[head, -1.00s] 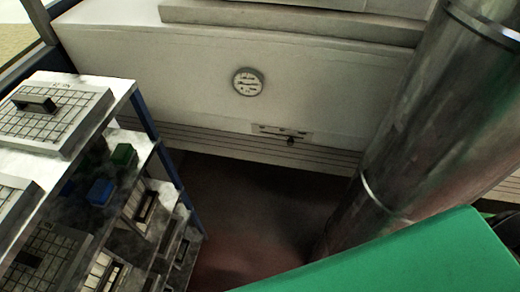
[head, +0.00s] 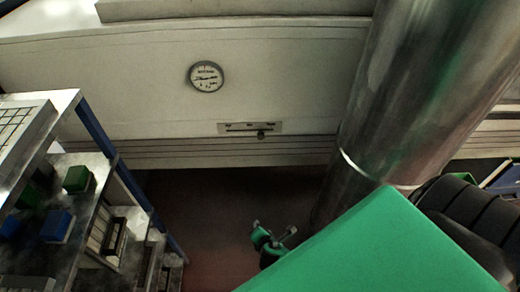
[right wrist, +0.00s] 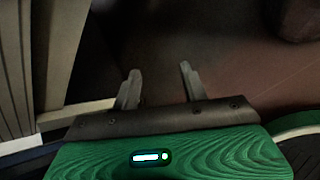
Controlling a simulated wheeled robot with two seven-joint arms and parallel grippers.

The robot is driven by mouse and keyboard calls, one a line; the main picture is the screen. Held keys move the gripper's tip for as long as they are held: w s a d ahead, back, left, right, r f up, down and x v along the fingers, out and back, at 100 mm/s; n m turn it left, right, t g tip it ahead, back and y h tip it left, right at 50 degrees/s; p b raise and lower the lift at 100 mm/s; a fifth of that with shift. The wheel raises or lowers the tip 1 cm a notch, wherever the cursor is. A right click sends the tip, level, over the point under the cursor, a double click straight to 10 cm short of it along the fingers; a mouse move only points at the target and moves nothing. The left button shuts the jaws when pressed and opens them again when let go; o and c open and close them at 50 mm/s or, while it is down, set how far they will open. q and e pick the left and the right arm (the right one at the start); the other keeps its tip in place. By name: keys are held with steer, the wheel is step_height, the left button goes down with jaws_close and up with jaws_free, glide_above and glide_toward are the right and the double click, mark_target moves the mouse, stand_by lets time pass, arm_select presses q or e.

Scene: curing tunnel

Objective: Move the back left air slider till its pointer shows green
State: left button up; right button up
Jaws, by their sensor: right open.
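The air slider (head: 235,128) is a narrow slotted plate low on the white tunnel wall in the head view. Its dark knob (head: 261,135) stands right of the slot's middle. A round dial gauge (head: 206,76) with a dark pointer sits above and left of it; I cannot make out any green on its face. My right gripper (head: 273,228) is below the slider, apart from it, partly hidden by my green arm cover. In the right wrist view its two fingers (right wrist: 160,85) are spread and empty over the dark floor. My left gripper is not in view.
A shelf rack (head: 95,130) with trays and blue and green blocks stands at the left. A thick metal duct (head: 410,90) rises to the right of the slider. Reddish-brown floor (head: 200,205) lies open between them.

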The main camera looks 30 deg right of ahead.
steer(key=w+r+n+t+h+b, duration=0.2)
steer(key=w+r, duration=0.1)
steer(key=r, duration=0.5)
steer(key=w+r+n+t+h+b, duration=0.1)
steer(key=w+r+n+t, duration=0.15)
steer(key=r, duration=0.55)
steer(key=n+t+h+b, duration=0.2)
steer(key=h, duration=0.1)
glide_toward(261, 138)
steer(key=shift+g, duration=0.25)
steer(key=x, duration=0.2)
steer(key=p+x, duration=0.1)
steer(key=x, duration=0.1)
steer(key=p+x, duration=0.1)
steer(key=x, duration=0.2)
steer(key=shift+a+r, duration=0.1)
steer(key=shift+r, duration=0.2)
steer(key=shift+w+d, duration=0.4)
steer(key=shift+w, duration=0.2)
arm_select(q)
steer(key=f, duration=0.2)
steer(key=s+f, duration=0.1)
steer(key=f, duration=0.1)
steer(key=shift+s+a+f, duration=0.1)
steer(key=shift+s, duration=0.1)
arm_select(e)
steer(key=shift+f, duration=0.1)
